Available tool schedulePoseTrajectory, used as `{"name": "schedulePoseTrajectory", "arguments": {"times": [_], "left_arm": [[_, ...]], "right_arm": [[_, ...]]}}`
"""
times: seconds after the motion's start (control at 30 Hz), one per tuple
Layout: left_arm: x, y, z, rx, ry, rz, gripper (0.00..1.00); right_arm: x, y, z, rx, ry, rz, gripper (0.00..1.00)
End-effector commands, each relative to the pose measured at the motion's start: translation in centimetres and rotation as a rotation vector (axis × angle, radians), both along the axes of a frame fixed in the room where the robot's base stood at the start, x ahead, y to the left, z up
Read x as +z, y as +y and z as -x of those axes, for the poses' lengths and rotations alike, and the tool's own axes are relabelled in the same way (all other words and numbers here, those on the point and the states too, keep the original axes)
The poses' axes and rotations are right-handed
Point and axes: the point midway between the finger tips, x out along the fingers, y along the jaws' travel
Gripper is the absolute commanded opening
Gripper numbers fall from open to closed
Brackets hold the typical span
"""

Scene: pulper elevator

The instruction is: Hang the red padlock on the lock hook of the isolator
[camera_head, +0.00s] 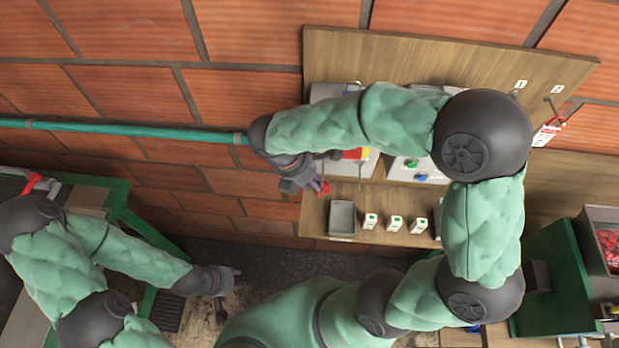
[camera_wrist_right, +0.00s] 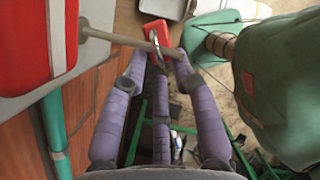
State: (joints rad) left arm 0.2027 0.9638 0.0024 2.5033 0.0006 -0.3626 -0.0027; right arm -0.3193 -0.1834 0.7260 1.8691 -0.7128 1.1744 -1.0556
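The red padlock (camera_wrist_right: 150,28) is at my right gripper's fingertips (camera_wrist_right: 160,65) in the right wrist view. Its metal shackle looks to be around or across the grey rod that sticks out beside the red and white isolator (camera_wrist_right: 20,45); I cannot tell if it hangs free. The fingers stand apart around it, and their grip on it is unclear. In the head view the padlock (camera_head: 322,188) shows just beside my right gripper (camera_head: 308,176), and my forearm hides much of the isolator. My left gripper (camera_head: 230,280) is low at the left, fingers spread, empty.
A wooden board (camera_head: 440,60) carries numbered hooks; a red tag (camera_head: 548,132) hangs from one. Below are a grey tray (camera_head: 342,218) and several small white boxes (camera_head: 395,223). A green pipe (camera_head: 120,128) runs along the brick wall. A bin of red items (camera_head: 608,245) stands right.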

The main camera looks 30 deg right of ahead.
Motion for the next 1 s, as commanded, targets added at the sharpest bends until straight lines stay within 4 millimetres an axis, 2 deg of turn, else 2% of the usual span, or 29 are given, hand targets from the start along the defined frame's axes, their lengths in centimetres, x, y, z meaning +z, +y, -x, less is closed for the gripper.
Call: {"name": "schedulePoseTrajectory", "arguments": {"times": [0.33,0.47,1.0], "left_arm": [[0.1,0.0,0.3,0.0,-0.003,0.0,0.4],[0.2,0.0,0.6,0.0,-0.006,0.0,0.4],[0.2,0.0,0.5,0.0,-0.005,0.0,0.4]], "right_arm": [[0.0,-0.1,0.2,-0.001,0.005,0.003,0.34],[0.8,0.2,0.0,-0.001,0.002,0.004,0.34],[9.6,3.9,-1.0,0.002,-0.001,0.002,0.34]]}}
